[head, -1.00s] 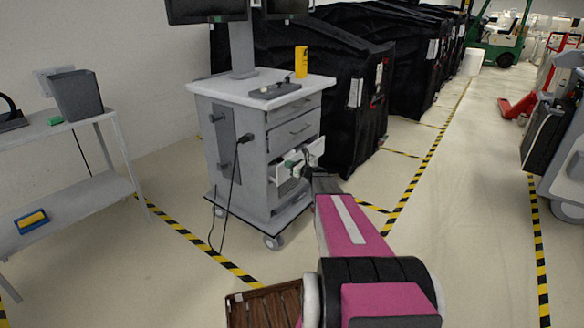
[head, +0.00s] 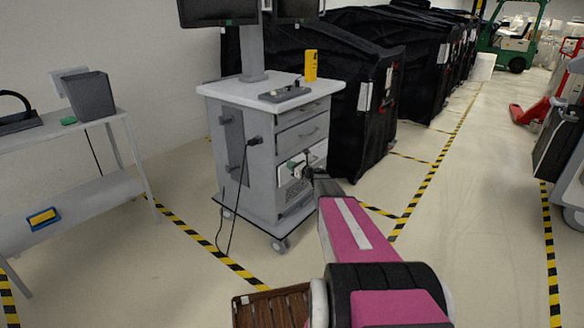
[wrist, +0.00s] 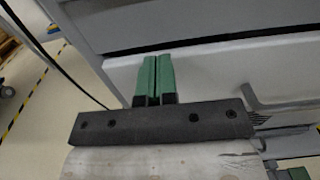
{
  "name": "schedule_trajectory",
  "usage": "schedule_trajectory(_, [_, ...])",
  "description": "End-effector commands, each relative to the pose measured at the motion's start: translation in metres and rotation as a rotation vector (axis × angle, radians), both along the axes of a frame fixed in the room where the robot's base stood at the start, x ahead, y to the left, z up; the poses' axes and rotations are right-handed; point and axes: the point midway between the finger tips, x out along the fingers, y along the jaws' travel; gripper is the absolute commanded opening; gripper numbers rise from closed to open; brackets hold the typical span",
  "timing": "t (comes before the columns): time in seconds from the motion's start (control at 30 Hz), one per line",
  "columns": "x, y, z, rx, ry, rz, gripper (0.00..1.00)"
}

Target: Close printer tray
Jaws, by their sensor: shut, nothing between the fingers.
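The printer tray (head: 319,153) is the low white drawer front on the grey cart (head: 245,165). In the head view it sits nearly level with the cart's front. In the wrist view its pale front (wrist: 215,75) fills the middle, with a dark slit along its top edge and a grey handle at right. My gripper (head: 292,168) is at the tray's front, partly hiding it. In the wrist view its green fingers (wrist: 153,65) are shut together against or just before the tray front. I cannot tell whether they touch or whether the tray is fully in.
Two upper drawers (head: 300,133) of the cart look shut. A cable (head: 236,205) hangs at its left side. Black covered carts (head: 365,110) stand behind at right. A grey side table (head: 85,195) stands at left. The floor (head: 470,230) at right is clear.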

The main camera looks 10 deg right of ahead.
Motion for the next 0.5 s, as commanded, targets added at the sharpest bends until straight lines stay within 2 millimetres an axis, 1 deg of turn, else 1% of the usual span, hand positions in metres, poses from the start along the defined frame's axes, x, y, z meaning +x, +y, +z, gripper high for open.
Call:
schedule_trajectory(0.03, [0.005, 0.003, 0.001, 0.002, -0.003, 0.003, 0.00])
schedule_trajectory(0.17, [-0.005, -0.002, 0.002, 0.002, -0.003, 0.002, 0.00])
schedule_trajectory(0.33, [-0.029, -0.014, 0.002, 0.001, -0.002, 0.003, 0.00])
schedule_trajectory(0.5, [-0.060, -0.038, 0.001, 0.001, -0.001, 0.002, 0.00])
